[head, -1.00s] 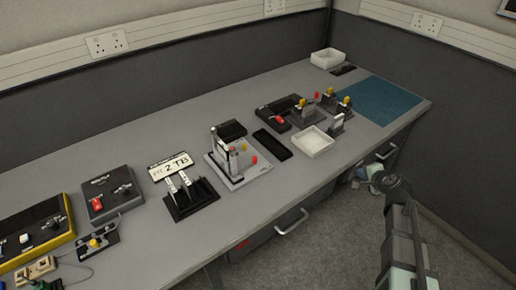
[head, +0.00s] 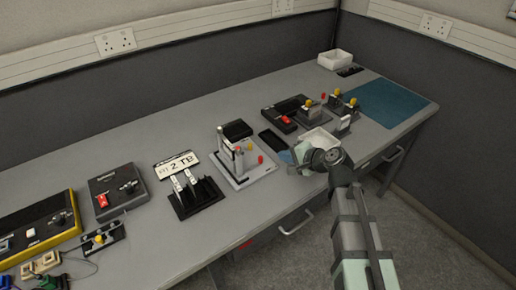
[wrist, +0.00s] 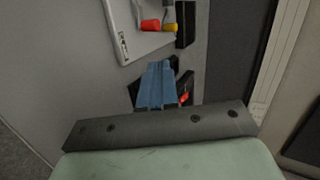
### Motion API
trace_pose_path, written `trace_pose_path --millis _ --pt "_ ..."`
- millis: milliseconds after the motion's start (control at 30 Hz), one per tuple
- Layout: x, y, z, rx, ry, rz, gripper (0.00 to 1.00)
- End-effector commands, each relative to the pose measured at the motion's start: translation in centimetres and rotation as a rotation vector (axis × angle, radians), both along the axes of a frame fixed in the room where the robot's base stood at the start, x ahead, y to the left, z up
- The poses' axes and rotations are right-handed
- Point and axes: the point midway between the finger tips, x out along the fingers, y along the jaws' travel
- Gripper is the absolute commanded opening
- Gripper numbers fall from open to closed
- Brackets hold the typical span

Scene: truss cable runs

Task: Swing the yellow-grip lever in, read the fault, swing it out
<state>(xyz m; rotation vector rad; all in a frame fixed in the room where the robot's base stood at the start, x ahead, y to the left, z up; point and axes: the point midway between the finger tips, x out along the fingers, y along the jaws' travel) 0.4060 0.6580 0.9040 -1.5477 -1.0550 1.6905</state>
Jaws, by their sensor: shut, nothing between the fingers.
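A light plate fixture (head: 240,172) stands mid-bench with upright metal posts. On its right side are a yellow grip (head: 250,147) and a red grip (head: 260,159). In the wrist view the yellow grip (wrist: 170,28) and red grip (wrist: 150,26) lie side by side at the top, beside the light plate (wrist: 128,46). Other yellow knobs show on the small stands at the right, such as this yellow knob (head: 308,103). My gripper (wrist: 157,85) has blue fingers, shut and empty, apart from both grips. In the head view my gripper (head: 286,157) is right of the fixture, above the bench. No fault reading is legible.
A black box with a red switch (head: 288,120) sits behind. A "2 TB" plate stand (head: 190,195) is left of the fixture. Bare bench (head: 120,150) runs along the back left.

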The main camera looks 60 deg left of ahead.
Motion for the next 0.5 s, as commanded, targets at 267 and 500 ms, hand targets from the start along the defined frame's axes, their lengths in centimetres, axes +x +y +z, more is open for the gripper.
trace_pose_path --millis 267,500 --pt "-0.28 0.05 0.00 0.000 0.001 0.008 0.00" --pt "-0.30 0.65 -0.30 -0.001 0.000 0.007 0.00"
